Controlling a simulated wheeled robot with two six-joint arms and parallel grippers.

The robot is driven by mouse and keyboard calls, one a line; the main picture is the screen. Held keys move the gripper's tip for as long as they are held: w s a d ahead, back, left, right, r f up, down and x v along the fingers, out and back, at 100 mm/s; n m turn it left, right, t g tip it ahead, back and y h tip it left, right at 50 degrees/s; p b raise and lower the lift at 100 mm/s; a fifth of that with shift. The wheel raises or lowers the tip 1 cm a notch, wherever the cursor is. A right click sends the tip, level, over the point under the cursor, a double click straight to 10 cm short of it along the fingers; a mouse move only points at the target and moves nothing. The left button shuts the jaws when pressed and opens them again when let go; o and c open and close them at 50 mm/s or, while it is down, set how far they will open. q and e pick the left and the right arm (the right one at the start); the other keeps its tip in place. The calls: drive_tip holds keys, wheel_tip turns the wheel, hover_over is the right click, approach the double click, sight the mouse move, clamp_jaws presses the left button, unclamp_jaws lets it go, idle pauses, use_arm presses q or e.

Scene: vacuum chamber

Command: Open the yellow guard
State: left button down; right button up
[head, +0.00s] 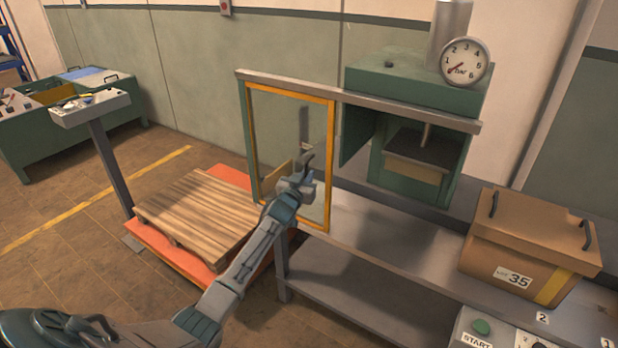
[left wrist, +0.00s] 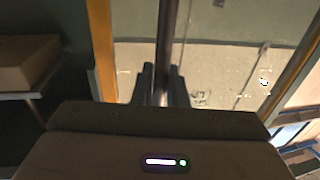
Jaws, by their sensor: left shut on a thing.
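The yellow guard (head: 332,165) is a clear panel in a yellow frame, hung under a grey rail (head: 400,106). It stands at the left part of the rail, beside the green vacuum chamber (head: 415,85), whose front opening shows uncovered. My left gripper (head: 303,175) is at the guard's upright grey handle (head: 304,122) and is shut on it. In the left wrist view the handle (left wrist: 166,40) runs up from between the fingers (left wrist: 160,88), with the guard's yellow frame (left wrist: 101,50) to the left. My right gripper is not in view.
A tan block (head: 412,171) sits inside the chamber under a dark plate. A lidded brown box (head: 530,240) stands on the bench to the right. A wooden pallet (head: 198,215) lies on an orange base at the left, near a grey post stand (head: 108,165).

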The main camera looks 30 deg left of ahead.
use_arm(q)
drive_tip(key=c, duration=1.5)
unclamp_jaws()
drive_tip(key=shift+c, duration=0.2)
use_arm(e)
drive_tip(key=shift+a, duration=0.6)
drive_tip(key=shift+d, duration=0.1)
